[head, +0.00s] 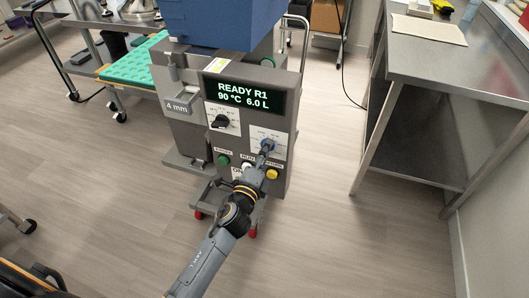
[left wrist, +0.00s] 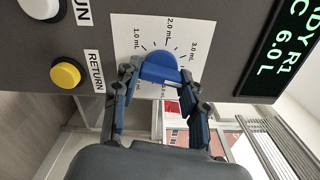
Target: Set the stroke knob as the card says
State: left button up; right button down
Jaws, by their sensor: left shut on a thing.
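The blue stroke knob (head: 268,144) sits on a white dial plate on the right of the grey machine's front. In the left wrist view the knob (left wrist: 160,67) is large, with marks 1.0 mL, 2.0 mL and 3.0 mL around it. Its exact setting is hard to tell. My left gripper (head: 266,151) reaches up to it, and its two fingers (left wrist: 160,82) are shut on the knob's sides. My right gripper is not in view.
The display (head: 243,96) reads READY R1, 90 °C, 6.0 L. A black knob (head: 221,121) is on the left. Below are a green button (head: 223,160), a white button and a yellow RETURN button (left wrist: 66,75). A steel table (head: 440,60) stands right; floor between is clear.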

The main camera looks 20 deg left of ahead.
pick_arm(q)
jog(key=shift+m, duration=1.2)
jog(key=o, duration=1.1)
jog(key=shift+o, duration=0.2)
jog(key=s, duration=1.2)
jog(key=shift+a, duration=0.2)
